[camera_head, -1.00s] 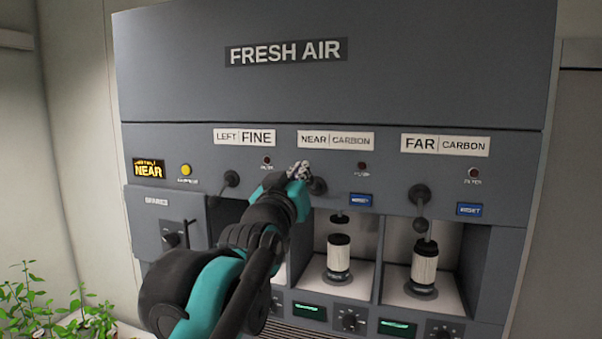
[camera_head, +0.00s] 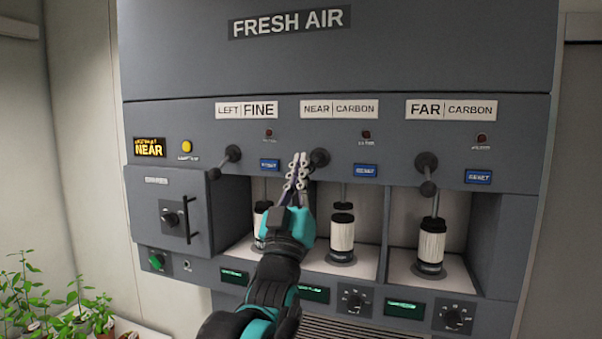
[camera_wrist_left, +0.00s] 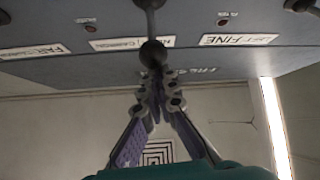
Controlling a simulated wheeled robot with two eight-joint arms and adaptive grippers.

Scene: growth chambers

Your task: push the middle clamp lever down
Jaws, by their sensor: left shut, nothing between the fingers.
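The middle clamp lever (camera_head: 319,157) sits under the NEAR CARBON label in the head view. It shows as a dark round knob, partly beside my fingers. In the left wrist view the lever's stem and ball knob (camera_wrist_left: 153,53) point toward the camera, right at my fingertips. My left gripper (camera_head: 299,163) is shut and empty, fingers pointing up, just left of the knob. In the left wrist view its fingertips (camera_wrist_left: 160,76) overlap the ball's lower edge; I cannot tell whether they touch. My right gripper is not in view.
The left lever (camera_head: 232,153) and right lever (camera_head: 426,162) flank the middle one. White filter cartridges (camera_head: 342,231) stand in open bays below. A grey spares door (camera_head: 160,212) is at left, and plants (camera_head: 80,300) stand at lower left.

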